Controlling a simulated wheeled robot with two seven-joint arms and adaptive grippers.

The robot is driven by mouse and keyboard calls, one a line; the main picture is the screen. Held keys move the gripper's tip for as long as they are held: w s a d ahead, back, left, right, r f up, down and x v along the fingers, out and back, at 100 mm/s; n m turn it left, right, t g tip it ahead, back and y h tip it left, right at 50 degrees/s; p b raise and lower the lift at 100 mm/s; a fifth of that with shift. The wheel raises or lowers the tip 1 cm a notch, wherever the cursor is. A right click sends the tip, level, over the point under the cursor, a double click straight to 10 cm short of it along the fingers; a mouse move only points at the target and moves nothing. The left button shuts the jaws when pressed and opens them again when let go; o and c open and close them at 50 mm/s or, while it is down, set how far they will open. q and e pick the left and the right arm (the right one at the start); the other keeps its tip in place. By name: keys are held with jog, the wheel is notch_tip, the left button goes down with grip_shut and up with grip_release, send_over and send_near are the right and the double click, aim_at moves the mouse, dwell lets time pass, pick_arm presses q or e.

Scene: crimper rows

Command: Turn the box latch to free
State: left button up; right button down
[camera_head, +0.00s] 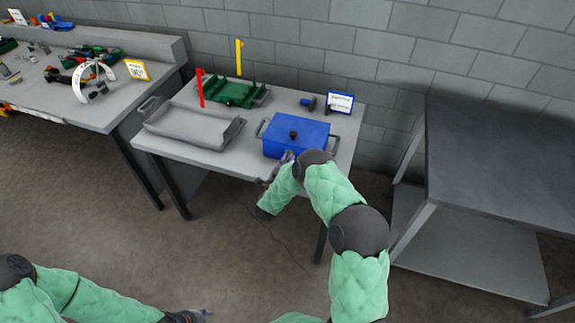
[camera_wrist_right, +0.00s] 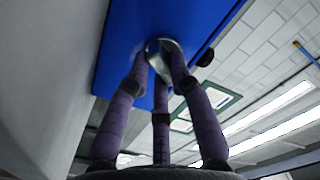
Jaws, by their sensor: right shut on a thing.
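The blue box (camera_head: 297,138) stands on the grey table, with a black knob on its lid and handles at its sides. In the wrist view its blue front (camera_wrist_right: 130,35) fills the upper middle. A silvery latch (camera_wrist_right: 165,45) shows on that front. My right gripper (camera_wrist_right: 160,58) is shut on the latch, its purple fingers around it and hiding part of it. In the head view my right gripper (camera_head: 284,160) is at the box's near side, partly hidden by my arm. My left gripper (camera_head: 196,315) is low at the bottom edge, away from the table; its fingers are unclear.
A grey tray (camera_head: 190,143) lies left of the box. A green holder (camera_head: 236,93) stands behind it, near red and yellow upright markers. A label sign (camera_head: 341,102) stands behind the box. A dark table (camera_head: 500,150) stands at right, a cluttered bench (camera_head: 85,95) at left.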

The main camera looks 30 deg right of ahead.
jog(key=m+b, duration=0.1)
jog(key=m, duration=0.1)
jog(key=m+b, duration=0.3)
jog(key=m, duration=0.1)
jog(key=shift+w+f+m+b, duration=0.1)
jog(key=shift+f+m+b, duration=0.15)
jog(key=shift+m+b, duration=0.05)
jog(key=m+b, duration=0.4)
jog(key=m, duration=0.1)
jog(key=shift+a, duration=0.1)
jog(key=shift+r, duration=0.1)
jog(key=c, duration=1.1)
grip_release()
jog(key=v, duration=1.2)
jog(key=shift+w, duration=0.1)
